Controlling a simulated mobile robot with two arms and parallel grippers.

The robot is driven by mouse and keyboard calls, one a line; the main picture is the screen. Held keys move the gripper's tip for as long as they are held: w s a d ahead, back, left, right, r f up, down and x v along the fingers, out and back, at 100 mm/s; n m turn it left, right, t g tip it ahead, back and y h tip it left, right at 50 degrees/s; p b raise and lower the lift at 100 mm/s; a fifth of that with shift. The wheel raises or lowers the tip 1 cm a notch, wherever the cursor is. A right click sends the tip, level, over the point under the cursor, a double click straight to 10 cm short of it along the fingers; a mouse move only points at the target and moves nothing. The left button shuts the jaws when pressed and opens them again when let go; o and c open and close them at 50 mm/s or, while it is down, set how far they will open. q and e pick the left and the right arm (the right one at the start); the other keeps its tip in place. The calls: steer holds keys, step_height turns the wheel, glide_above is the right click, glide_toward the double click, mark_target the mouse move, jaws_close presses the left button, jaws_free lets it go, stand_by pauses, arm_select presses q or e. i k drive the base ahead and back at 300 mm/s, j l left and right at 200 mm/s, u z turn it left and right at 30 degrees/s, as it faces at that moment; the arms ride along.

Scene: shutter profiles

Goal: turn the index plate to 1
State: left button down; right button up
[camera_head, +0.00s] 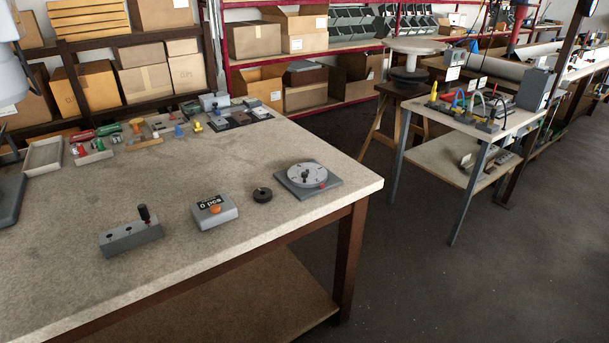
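The index plate (306,175) is a light round disc on a square grey base (327,188). It lies flat near the right corner of the worktable. A dark knob or pointer stands at its centre, and a small red mark shows at its front right edge. The numbers on the disc are too small to read, so I cannot tell its setting. Neither of my grippers shows in the head view.
The worktable (240,249) also bears a black round knob (262,195), a grey counter box (215,211) reading "0 pcs" with an orange button, and a grey block (131,237) with a black lever. Trays and small parts line the far edge. Bare tabletop surrounds the plate.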

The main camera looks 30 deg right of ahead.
mark_target(303, 174)
steer(key=i+l, duration=0.25)
steer(key=l, duration=0.2)
steer(key=i+l, duration=0.25)
steer(key=l, duration=0.15)
steer(key=i+l, duration=0.3)
steer(key=l, duration=0.15)
